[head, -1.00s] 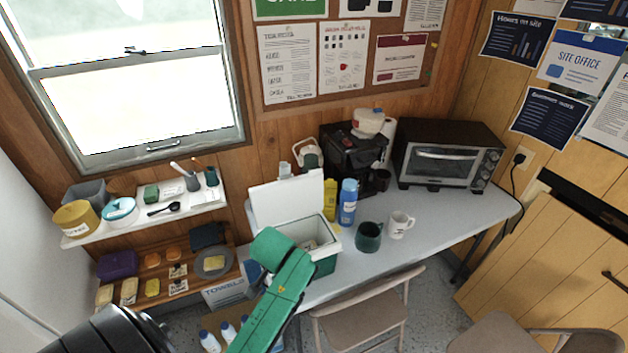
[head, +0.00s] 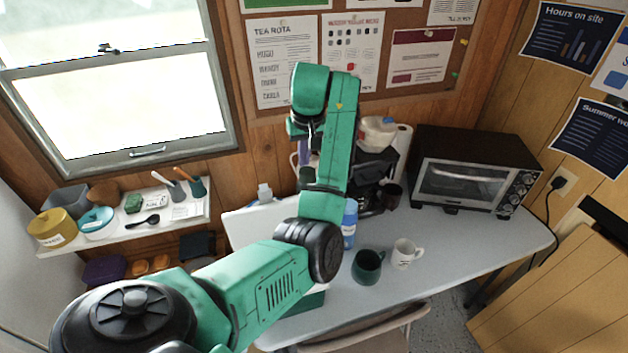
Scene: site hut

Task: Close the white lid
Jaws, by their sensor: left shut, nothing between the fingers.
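The white lid (head: 256,226) stands raised at the back of the green and white cool box (head: 303,303) on the grey table. My left arm crosses in front of the box and hides most of it and the lid's right part. My left gripper (head: 308,174) points down from the raised wrist, above and to the right of the lid's visible part. It is shut and empty, and its fingers are partly hidden by my forearm. I cannot tell its exact distance from the lid. My right gripper is out of view.
A blue bottle (head: 349,224), a dark green mug (head: 367,267) and a white mug (head: 405,254) stand right of the box. A black coffee machine (head: 371,172) and a toaster oven (head: 470,180) stand behind. The table's right front is clear. A chair (head: 365,328) stands in front.

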